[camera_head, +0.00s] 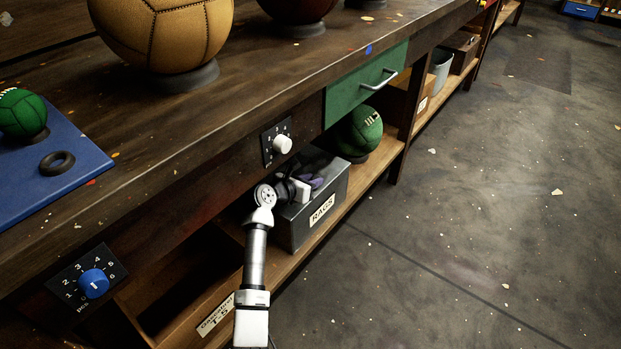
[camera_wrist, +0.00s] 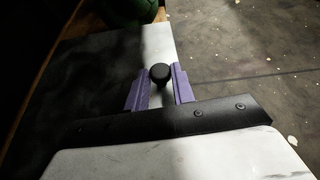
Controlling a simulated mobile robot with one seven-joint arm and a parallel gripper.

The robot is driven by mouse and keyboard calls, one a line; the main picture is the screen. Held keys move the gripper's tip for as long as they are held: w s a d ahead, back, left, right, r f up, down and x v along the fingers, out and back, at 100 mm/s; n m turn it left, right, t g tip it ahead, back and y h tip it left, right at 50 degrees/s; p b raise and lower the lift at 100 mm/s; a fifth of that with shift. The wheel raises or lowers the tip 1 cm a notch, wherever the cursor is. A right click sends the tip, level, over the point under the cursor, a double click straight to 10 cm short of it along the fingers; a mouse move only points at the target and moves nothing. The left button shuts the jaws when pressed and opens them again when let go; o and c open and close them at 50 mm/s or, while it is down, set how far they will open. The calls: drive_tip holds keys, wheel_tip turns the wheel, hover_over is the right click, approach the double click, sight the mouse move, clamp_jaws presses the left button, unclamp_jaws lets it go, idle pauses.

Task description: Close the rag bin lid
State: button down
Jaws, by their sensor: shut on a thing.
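The grey rag bin (camera_head: 299,231), labelled RAGS, stands on the lower shelf under the bench in the head view. My gripper (camera_head: 314,182) is at the top of the bin, over its front part. In the wrist view its two purple fingers (camera_wrist: 161,84) stand on either side of a round black knob (camera_wrist: 160,72) and are shut on it. A pale strip shows beneath the knob. My arm covers part of the bin's left side. How far the lid is open is hard to tell from these views.
A green ball (camera_head: 361,131) sits right behind the bin on the shelf. A green drawer (camera_head: 352,92) and a white dial (camera_head: 282,145) are above on the bench front. A blue dial (camera_head: 94,283) is at the left. The floor (camera_head: 470,200) to the right is open.

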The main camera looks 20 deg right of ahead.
drive_tip(key=shift+s+d+f, duration=0.15)
drive_tip(key=shift+s+f, duration=0.05)
drive_tip(key=shift+f, duration=0.1)
drive_tip(key=c, duration=1.2)
unclamp_jaws()
drive_tip(key=shift+w+r, duration=0.1)
